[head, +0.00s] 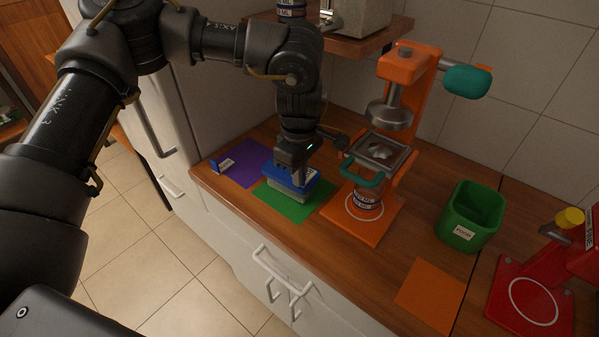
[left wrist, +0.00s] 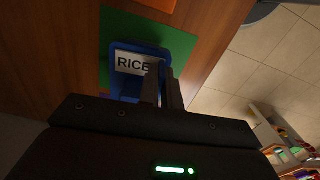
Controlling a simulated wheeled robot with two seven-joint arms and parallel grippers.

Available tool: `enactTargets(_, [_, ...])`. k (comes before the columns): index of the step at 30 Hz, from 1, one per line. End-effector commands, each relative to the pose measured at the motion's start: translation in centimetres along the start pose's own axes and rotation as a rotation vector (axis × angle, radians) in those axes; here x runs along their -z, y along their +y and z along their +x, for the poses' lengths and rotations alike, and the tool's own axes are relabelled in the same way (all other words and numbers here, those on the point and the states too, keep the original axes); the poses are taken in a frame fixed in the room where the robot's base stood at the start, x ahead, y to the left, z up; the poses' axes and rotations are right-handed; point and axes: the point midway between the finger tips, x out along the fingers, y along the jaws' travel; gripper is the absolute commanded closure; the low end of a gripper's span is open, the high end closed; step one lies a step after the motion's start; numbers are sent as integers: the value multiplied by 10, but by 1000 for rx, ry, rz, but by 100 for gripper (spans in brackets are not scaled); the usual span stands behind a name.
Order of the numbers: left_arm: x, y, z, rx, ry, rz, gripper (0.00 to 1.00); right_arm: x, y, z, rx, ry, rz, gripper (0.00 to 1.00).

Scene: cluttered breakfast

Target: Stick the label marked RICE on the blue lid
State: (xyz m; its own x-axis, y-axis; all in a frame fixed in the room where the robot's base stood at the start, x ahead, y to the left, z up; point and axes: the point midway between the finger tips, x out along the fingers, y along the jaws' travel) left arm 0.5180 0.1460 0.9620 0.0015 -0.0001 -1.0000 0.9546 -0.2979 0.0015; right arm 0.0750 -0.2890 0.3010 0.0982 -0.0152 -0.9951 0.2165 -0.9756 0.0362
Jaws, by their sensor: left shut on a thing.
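The blue lid (head: 274,178) sits on a pale container (head: 291,189) on the green mat (head: 286,208). The lid also shows in the left wrist view (left wrist: 123,86). A white label marked RICE (left wrist: 131,64) lies over the lid in that view, its right end overlapped by the fingers. My left gripper (head: 300,178) points down at the lid. Its fingers (left wrist: 165,88) are shut on the label. I cannot tell whether the label touches the lid all along. My right gripper is not in view.
A small blue stand (head: 215,166) is at the purple mat (head: 243,160), left. An orange press (head: 361,222) stands close to the container's right. Farther right are a green bin (head: 468,222), an orange mat (head: 431,294) and a red machine (head: 533,301). A wooden shelf (head: 357,43) hangs above.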

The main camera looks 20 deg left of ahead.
Motion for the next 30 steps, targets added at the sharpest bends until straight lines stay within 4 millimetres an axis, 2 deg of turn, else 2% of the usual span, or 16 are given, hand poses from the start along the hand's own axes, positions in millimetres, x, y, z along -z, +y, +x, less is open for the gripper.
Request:
enactTargets(11, [0, -1, 1, 3, 0, 0, 100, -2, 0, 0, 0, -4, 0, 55])
enactTargets(12, [0, -1, 1, 3, 0, 0, 91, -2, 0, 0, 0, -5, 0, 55])
enactTargets(17, [0, 0, 1, 2, 0, 0, 70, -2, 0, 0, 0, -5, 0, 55])
enactTargets(26, [0, 0, 0, 1, 0, 0, 69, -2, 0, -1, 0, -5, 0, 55])
enactTargets(30, [0, 0, -7, 1, 0, 0, 69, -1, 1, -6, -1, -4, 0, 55])
